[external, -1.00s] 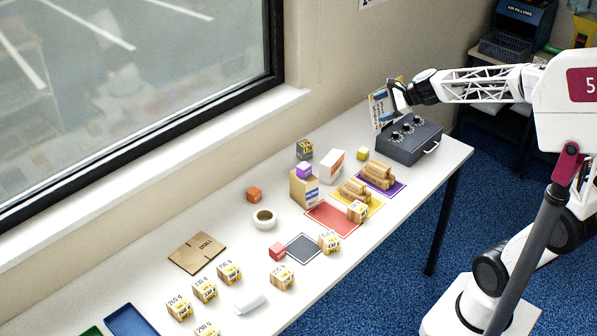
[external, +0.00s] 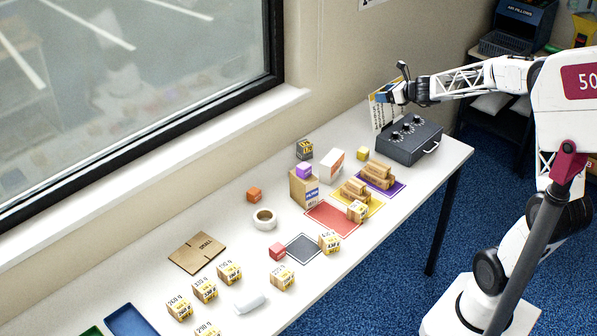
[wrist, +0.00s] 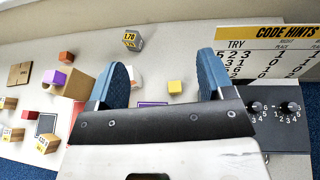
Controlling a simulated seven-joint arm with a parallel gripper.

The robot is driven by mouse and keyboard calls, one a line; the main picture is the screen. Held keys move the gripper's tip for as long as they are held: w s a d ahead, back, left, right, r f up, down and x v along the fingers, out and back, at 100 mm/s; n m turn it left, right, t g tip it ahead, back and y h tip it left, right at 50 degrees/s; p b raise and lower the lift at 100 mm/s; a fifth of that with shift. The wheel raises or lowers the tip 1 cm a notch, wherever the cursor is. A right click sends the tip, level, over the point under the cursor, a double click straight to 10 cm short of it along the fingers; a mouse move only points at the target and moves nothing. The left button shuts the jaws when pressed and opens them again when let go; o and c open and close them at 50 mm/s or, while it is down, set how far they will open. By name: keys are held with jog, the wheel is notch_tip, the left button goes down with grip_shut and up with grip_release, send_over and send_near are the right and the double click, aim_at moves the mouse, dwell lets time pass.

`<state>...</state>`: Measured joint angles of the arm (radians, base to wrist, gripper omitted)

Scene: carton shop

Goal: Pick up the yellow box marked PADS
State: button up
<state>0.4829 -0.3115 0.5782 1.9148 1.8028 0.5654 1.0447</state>
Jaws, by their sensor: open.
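A small yellow cube (external: 363,153) sits on the white table, left of the dark dial box; no PADS marking can be read on it. It also shows in the wrist view (wrist: 175,87), between my fingers in the picture but well beyond them. My gripper (external: 400,82) is in the air over the far end of the table, near the code-hints card and above the dial box. In the wrist view, the two blue fingers of my gripper (wrist: 161,76) are apart with nothing held between them.
The dial box (external: 410,141) and code-hints card (external: 381,110) stand at the far end. A white box (external: 332,166), a carton (external: 303,188) with a purple cube (external: 304,170), and brown packs on a purple mat (external: 396,190) are near the yellow cube.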

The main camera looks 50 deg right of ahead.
send_near(366, 151)
jog(key=x, duration=0.3)
jog(key=shift+w+f, duration=0.15)
jog(key=shift+w, duration=0.15)
jog(key=shift+w, duration=0.1)
jog(key=shift+x, duration=1.2)
jog(key=shift+x, duration=2.65)
jog(key=c, duration=1)
